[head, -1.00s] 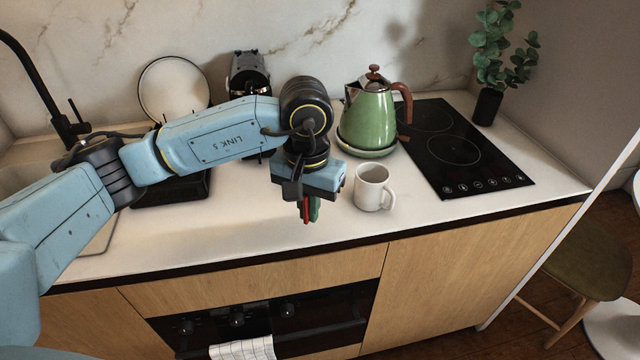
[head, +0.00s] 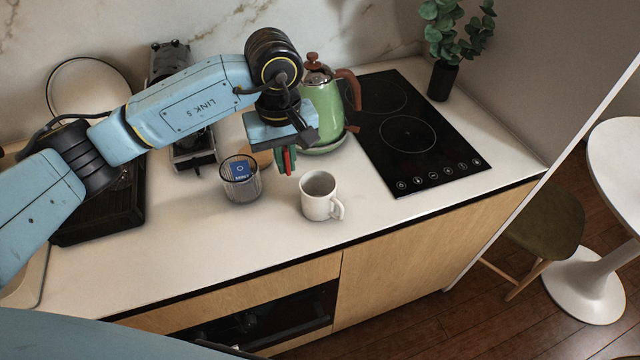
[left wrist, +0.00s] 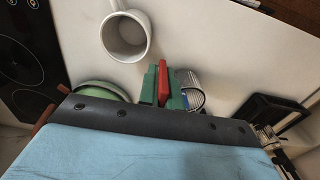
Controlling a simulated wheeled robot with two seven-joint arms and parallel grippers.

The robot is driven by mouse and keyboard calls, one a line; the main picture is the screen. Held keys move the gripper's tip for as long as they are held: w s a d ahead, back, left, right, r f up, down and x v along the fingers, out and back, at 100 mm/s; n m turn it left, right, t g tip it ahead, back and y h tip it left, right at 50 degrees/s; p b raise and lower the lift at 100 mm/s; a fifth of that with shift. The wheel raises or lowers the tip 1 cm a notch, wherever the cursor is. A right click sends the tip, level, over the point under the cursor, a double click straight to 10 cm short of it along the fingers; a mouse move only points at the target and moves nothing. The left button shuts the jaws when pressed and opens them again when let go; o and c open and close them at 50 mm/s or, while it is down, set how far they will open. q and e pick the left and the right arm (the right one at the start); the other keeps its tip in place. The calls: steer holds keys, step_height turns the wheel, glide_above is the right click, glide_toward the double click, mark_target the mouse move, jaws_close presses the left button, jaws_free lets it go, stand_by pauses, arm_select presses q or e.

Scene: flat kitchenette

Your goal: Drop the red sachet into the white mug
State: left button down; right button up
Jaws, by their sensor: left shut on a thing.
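The white mug (head: 312,208) stands upright on the counter, its handle toward the lower right. It shows empty in the left wrist view (left wrist: 128,52). My left gripper (head: 284,160) points down, its green fingers shut on the red sachet (left wrist: 164,84). In the head view the sachet shows only as a thin red strip between the fingers. The gripper is up and to the left of the mug in the head view, apart from it. The sachet is outside the mug. My right gripper is not in view.
A dark wire-like holder (head: 241,194) with a blue packet (head: 239,171) stands left of the mug. The green kettle (head: 324,105) is behind the gripper, with the black hob (head: 420,145) to the right. Counter in front of the holder is clear.

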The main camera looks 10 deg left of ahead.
arm_select(q)
steer(key=w+d+r+n+p, duration=0.2)
steer(key=d+r+n+p, duration=0.25)
steer(key=n, duration=0.25)
step_height(320, 180, down, 7)
steer(key=b, duration=0.2)
steer(key=shift+a+n, duration=0.3)
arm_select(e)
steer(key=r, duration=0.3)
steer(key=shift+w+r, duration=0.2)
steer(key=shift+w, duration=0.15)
arm_select(q)
steer(key=shift+s, duration=0.1)
steer(key=c, duration=1.5)
jaws_free()
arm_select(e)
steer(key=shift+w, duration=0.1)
arm_select(q)
step_height(320, 180, up, 14)
steer(key=shift+f+b, duration=0.25)
steer(key=shift+b, duration=0.5)
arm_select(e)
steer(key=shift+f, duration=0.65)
